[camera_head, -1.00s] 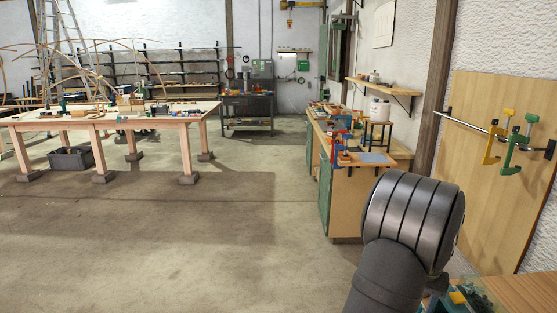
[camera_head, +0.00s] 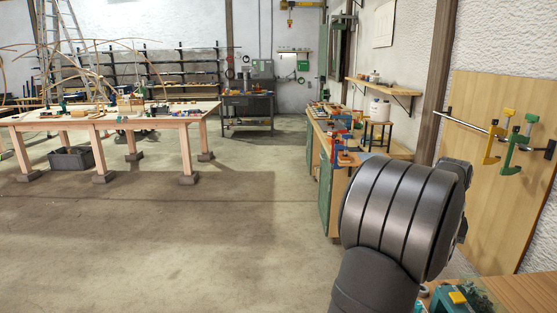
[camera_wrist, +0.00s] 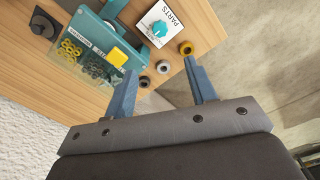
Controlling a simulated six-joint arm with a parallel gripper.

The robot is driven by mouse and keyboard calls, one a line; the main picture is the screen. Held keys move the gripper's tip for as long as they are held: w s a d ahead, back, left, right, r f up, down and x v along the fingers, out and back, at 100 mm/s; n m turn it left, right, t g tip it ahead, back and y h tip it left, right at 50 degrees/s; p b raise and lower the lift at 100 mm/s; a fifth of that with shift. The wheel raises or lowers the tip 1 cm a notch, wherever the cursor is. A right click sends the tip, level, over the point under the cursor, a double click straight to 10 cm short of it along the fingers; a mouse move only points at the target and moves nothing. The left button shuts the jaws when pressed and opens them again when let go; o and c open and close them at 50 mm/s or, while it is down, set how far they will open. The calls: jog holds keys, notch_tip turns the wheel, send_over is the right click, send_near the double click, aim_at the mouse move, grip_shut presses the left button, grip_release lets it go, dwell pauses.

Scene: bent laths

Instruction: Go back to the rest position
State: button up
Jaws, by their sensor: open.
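My gripper (camera_wrist: 160,68) shows in the wrist view with its two blue-grey fingers spread apart. It is open and nothing is held between the fingers. Beyond the fingertips is a wooden bench top (camera_wrist: 215,35) with a teal parts case (camera_wrist: 88,22) on it. In the head view, my arm link fills the lower right and the gripper itself is not visible.
The case holds yellow rings and dark small parts; a yellow block (camera_wrist: 118,57) sits at its edge. A white card marked PARTS (camera_wrist: 152,18) and several small round pieces (camera_wrist: 162,67) lie beside it. A workbench (camera_head: 325,190) stands beyond my arm; open floor (camera_head: 200,245) lies left.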

notch_tip(320, 180, down, 17)
jog(key=shift+f, duration=0.1)
jog(key=shift+r+m, duration=0.25)
jog(key=shift+m, duration=1.45)
jog(key=m, duration=0.6)
jog(key=shift+r+m, duration=0.4)
jog(key=shift+r, duration=1.6)
